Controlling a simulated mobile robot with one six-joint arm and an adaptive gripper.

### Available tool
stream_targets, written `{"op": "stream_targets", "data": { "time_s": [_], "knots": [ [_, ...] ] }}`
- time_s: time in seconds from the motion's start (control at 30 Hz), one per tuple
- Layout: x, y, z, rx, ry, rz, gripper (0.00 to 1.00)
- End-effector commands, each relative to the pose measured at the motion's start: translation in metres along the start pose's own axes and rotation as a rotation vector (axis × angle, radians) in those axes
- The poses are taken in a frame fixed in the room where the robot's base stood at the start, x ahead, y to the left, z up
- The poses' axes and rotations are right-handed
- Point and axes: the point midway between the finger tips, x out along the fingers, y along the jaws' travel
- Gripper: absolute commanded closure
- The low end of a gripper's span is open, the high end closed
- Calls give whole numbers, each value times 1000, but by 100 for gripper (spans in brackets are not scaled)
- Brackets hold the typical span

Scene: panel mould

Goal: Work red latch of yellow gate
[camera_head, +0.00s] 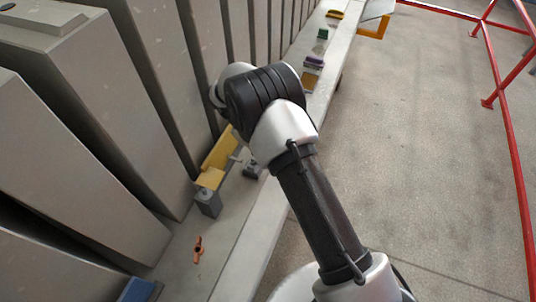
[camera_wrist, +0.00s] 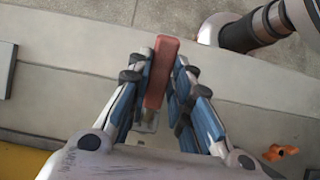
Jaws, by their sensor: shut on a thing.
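The red latch (camera_wrist: 162,72) is an upright-looking red bar in the middle of the wrist view. My gripper (camera_wrist: 160,84) has its fingers on both sides of it and is shut on it. A small pale metal part (camera_wrist: 147,121) shows below the latch. The yellow gate (camera_head: 219,151) stands on the ledge in the head view, by a grey block (camera_head: 207,203). A yellow edge, likely the gate, shows at the lower left of the wrist view (camera_wrist: 20,162). In the head view my arm hides the latch.
An orange-red part (camera_head: 198,250) lies on the concrete ledge (camera_head: 232,226); one also shows in the wrist view (camera_wrist: 280,152). Tall grey panels (camera_head: 75,175) line the left. Small coloured blocks (camera_head: 314,62) sit farther along. Red railing (camera_head: 512,160) stands right, beyond open floor.

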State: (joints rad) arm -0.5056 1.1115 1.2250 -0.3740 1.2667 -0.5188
Motion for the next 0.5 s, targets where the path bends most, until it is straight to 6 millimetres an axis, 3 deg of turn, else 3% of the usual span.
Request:
{"op": "stream_targets", "data": {
  "time_s": [0.27,0.3,0.5],
  "knots": [
    [0,0,0,-1,1,1,100],
    [0,0,0,-1,1,1,80],
    [0,0,0,-1,1,0,66]
  ]
}}
